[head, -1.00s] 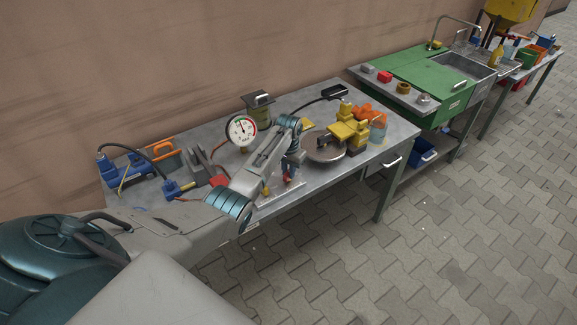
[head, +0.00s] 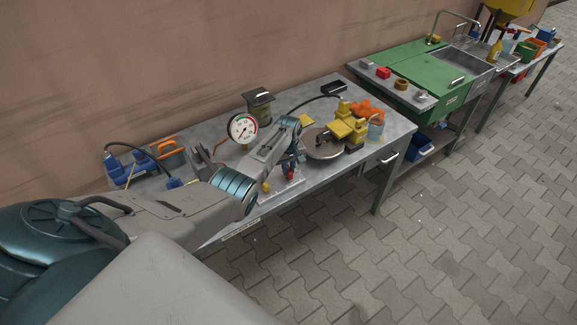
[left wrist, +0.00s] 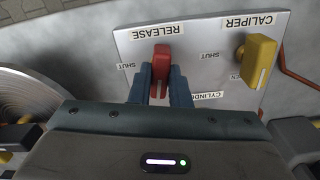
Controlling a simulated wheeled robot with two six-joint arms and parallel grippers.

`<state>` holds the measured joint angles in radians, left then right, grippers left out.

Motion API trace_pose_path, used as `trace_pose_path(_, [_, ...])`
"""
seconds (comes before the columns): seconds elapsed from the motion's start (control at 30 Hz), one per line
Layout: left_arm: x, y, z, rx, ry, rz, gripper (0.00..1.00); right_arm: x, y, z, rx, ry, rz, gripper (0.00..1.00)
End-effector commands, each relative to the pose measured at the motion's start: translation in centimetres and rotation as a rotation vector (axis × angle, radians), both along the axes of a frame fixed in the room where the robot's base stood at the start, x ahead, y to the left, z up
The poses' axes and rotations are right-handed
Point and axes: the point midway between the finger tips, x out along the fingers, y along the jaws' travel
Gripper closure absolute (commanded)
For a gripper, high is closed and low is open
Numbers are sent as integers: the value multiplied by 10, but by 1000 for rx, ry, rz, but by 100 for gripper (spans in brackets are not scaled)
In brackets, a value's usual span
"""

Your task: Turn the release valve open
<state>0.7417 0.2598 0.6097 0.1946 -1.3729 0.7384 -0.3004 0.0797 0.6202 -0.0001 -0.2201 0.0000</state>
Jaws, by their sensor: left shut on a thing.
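In the left wrist view, the red release valve handle (left wrist: 161,62) stands on a grey panel (left wrist: 205,40) below the upside-down label RELEASE. A SHUT label is to its left. The handle points roughly up and down the picture. My left gripper (left wrist: 161,82) is shut on it, one blue finger on each side. In the head view, my left gripper (head: 291,163) is over the bench's front part, with the valve mostly hidden behind the arm. My right gripper is not in view.
A yellow caliper valve handle (left wrist: 258,60) stands right of the release handle. On the bench, a round gauge (head: 242,129) stands behind the arm and a round metal plate (head: 322,146) lies to the right. Yellow blocks (head: 345,128) crowd the plate.

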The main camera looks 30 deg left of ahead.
Motion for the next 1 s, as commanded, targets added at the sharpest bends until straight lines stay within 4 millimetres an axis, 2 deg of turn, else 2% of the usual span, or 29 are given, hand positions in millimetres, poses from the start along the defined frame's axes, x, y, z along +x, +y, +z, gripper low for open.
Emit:
trace_pose_path(0.4, [1,1,2,1,-3,205,100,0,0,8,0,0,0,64])
trace_pose_path(1.0, [2,1,2,2,-5,240,100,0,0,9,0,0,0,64])
